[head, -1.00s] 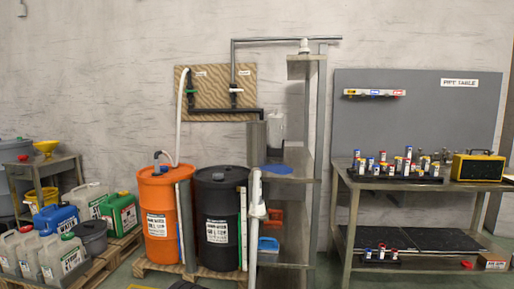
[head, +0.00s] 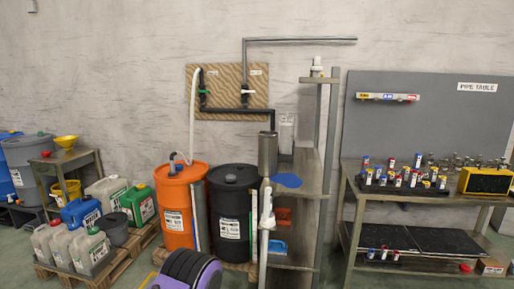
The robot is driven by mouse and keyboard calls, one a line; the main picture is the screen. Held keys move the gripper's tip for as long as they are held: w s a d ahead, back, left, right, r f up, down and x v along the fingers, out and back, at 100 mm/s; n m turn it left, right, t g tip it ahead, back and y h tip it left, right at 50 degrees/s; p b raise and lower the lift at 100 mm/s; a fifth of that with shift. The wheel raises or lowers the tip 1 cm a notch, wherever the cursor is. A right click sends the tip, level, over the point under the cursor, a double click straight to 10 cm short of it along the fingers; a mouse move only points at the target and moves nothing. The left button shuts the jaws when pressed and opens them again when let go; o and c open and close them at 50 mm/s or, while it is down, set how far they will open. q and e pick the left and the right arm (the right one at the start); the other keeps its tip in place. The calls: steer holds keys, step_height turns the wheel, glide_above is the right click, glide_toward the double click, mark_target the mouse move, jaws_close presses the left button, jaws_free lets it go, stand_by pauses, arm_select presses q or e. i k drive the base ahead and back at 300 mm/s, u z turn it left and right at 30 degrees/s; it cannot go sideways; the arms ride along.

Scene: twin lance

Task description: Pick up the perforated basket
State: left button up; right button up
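I cannot make out a basket with visible holes. A dark grey tub (head: 114,229) stands beside the jugs on the left pallet; whether it is perforated is too small to tell. A red-orange bin (head: 283,218) and a blue bin (head: 275,246) sit on the middle shelf unit, partly hidden, and no holes can be made out on them either. Neither of my grippers is in view.
Orange (head: 180,205) and black (head: 232,215) drums stand on a pallet. A purple and black object (head: 187,270) is at the bottom edge, partly cut off. A metal bench (head: 425,196) stands right. Floor shows between shelf and bench.

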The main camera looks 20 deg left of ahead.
mark_target(268, 140)
steer(key=u, duration=1.7)
steer(key=i, duration=3.05)
steer(key=z, duration=2.6)
